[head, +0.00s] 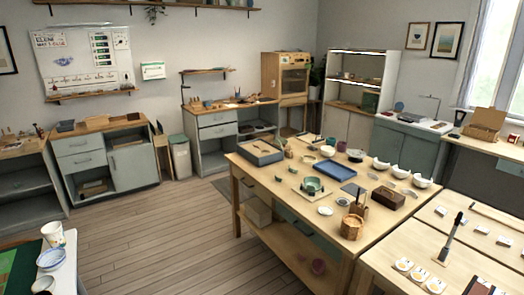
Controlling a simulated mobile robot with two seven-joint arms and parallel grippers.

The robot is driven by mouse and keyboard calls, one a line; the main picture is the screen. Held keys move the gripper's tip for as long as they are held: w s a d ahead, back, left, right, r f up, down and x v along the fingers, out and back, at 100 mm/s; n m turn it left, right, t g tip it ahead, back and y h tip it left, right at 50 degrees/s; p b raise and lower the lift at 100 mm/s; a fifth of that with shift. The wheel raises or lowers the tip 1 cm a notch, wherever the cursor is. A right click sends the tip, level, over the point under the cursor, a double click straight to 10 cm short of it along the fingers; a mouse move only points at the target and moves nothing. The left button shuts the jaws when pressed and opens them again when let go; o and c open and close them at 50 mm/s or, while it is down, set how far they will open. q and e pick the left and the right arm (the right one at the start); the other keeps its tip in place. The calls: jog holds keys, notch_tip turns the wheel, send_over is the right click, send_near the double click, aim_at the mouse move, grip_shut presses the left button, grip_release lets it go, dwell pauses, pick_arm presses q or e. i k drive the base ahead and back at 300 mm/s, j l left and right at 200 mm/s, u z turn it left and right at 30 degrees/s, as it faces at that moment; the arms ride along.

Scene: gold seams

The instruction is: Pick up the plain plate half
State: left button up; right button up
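I cannot pick out a plain plate half for certain in the head view; the pieces on the worktables are small. Several white bowl-like pieces, one of them here (422,181), stand along the right side of the central wooden table (275,190). A small white dish (325,210) lies nearer its front edge. A blue-and-white dish (52,259) sits on the white table at the lower left. Neither of my grippers shows in this view.
Another table (450,262) stands at the lower right. Wooden floor (150,232) is open between the left table and the central one.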

aim_at(283, 140)
jog(key=i+u, duration=0.2)
jog(key=i, duration=0.3)
jog(key=i+u, duration=0.2)
jog(key=i, duration=0.3)
jog(key=i+l+u, duration=0.2)
jog(key=i, duration=0.3)
jog(key=i+l+u, duration=0.1)
jog(key=i+u, duration=0.4)
jog(key=i, duration=2.75)
jog(key=i+z, duration=0.25)
jog(key=i, duration=0.55)
jog(key=i+j+z, duration=0.3)
jog(key=i, duration=0.45)
jog(key=i+l+z, duration=0.15)
jog(key=i+z, duration=0.5)
jog(key=z, duration=0.3)
jog(key=i+j+z, duration=0.1)
jog(key=i+z, duration=0.35)
jog(key=i+l+z, duration=0.15)
jog(key=z, duration=0.35)
jog(key=i+z, duration=0.35)
jog(key=z, duration=0.15)
jog(key=i+z, duration=0.25)
jog(key=z, duration=0.25)
